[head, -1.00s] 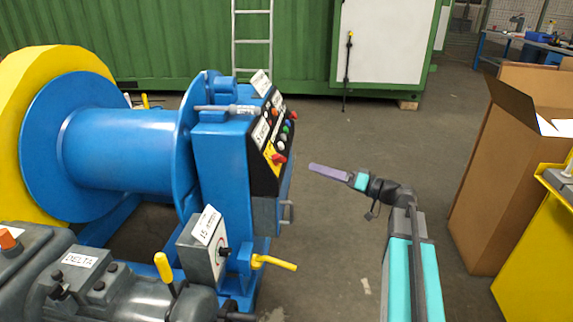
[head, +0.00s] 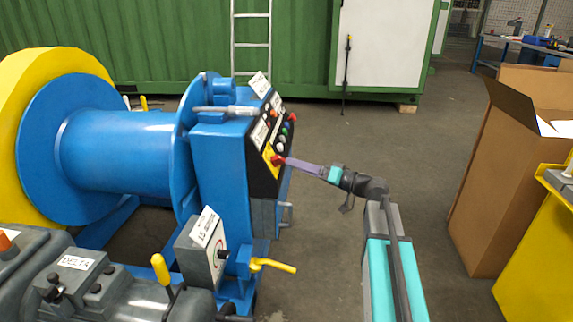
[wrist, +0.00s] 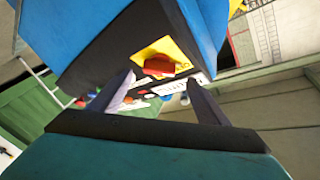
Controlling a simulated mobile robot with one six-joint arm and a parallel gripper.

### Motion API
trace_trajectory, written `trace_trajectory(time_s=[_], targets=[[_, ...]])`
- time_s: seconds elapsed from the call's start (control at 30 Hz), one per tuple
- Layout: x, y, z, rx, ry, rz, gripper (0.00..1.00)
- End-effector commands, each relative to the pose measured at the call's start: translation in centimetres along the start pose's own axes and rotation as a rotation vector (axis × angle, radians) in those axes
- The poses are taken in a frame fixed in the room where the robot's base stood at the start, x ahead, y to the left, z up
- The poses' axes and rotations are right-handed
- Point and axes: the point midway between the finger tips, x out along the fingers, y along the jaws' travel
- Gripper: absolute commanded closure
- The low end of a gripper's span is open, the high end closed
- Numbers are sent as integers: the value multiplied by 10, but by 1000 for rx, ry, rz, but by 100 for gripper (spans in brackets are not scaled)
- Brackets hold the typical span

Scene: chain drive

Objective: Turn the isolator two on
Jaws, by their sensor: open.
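A red rotary knob on a yellow plate (head: 268,152) sits low on the black sloping panel of the blue machine; the red knob (wrist: 158,66) also shows in the wrist view. My gripper (head: 290,162) is at the panel, its purple fingers pointing at this red knob. In the wrist view the fingers are apart and empty, with the knob ahead between and slightly beyond the tips. Contact cannot be told. A second red knob (head: 293,118) is at the panel's upper right. I cannot read which one is isolator two.
A grey box with a black knob (head: 222,253) and a yellow handle (head: 272,265) stand below the panel. A blue drum (head: 115,150) is to the left. A cardboard box (head: 500,190) is at the right. The floor between is clear.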

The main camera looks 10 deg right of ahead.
Motion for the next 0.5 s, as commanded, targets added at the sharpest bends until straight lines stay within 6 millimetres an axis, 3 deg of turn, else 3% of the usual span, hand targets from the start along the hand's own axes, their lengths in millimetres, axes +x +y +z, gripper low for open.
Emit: trace_trajectory(time_s=[0.3,0.5], targets=[[45,0,0,-1,-1,-2,30],[59,0,0,-1,0,-1,30]])
